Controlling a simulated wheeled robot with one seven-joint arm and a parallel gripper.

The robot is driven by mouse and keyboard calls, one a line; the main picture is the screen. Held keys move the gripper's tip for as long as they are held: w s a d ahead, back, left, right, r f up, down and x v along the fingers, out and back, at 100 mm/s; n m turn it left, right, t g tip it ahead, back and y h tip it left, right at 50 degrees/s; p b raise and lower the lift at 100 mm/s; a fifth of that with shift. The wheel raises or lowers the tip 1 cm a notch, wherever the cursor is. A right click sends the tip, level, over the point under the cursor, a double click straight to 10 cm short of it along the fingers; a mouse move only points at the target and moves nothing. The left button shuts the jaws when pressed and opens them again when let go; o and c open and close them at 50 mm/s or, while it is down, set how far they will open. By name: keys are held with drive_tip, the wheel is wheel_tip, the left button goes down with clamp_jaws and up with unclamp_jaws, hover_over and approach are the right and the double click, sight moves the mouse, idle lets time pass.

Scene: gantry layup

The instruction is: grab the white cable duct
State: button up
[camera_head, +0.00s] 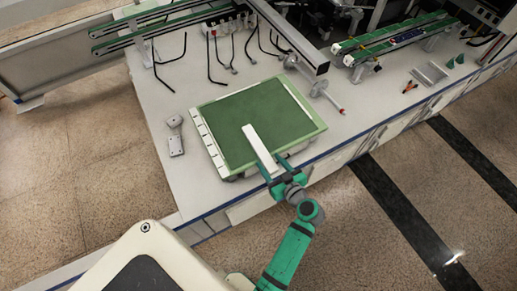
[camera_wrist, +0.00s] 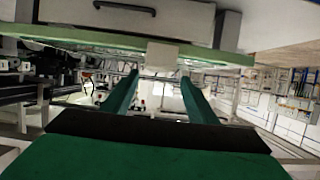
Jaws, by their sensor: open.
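The white cable duct (camera_head: 258,145) is a long narrow white bar. It lies on the green-topped board (camera_head: 222,112), with its near end at the board's front edge. My gripper (camera_head: 273,164) is at that near end, its two teal fingers spread to either side of it. In the wrist view, the duct's blunt white end (camera_wrist: 162,56) shows just beyond and between the tips of my open gripper (camera_wrist: 160,77). Nothing is held. Whether the fingers touch the duct cannot be told.
The white bench (camera_head: 185,185) carries the board. A grey metal device (camera_head: 175,136) stands left of it. Black cables (camera_head: 212,65) and a metal rail (camera_head: 290,40) lie behind. Green conveyor rails (camera_head: 400,38) are at the back right.

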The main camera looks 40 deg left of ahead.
sight(261, 149)
drive_tip(key=x, duration=0.4)
drive_tip(key=shift+w+a+f, duration=0.1)
drive_tip(key=shift+w+a, duration=0.15)
drive_tip(key=shift+a, duration=0.05)
drive_tip(key=shift+r+x, duration=0.15)
drive_tip(key=shift+x, duration=1.15)
drive_tip(key=shift+r+x, duration=0.15)
drive_tip(key=shift+x, duration=1.1)
drive_tip(key=shift+w+a, duration=0.1)
drive_tip(key=shift+w, duration=0.05)
drive_tip(key=c, duration=1.2)
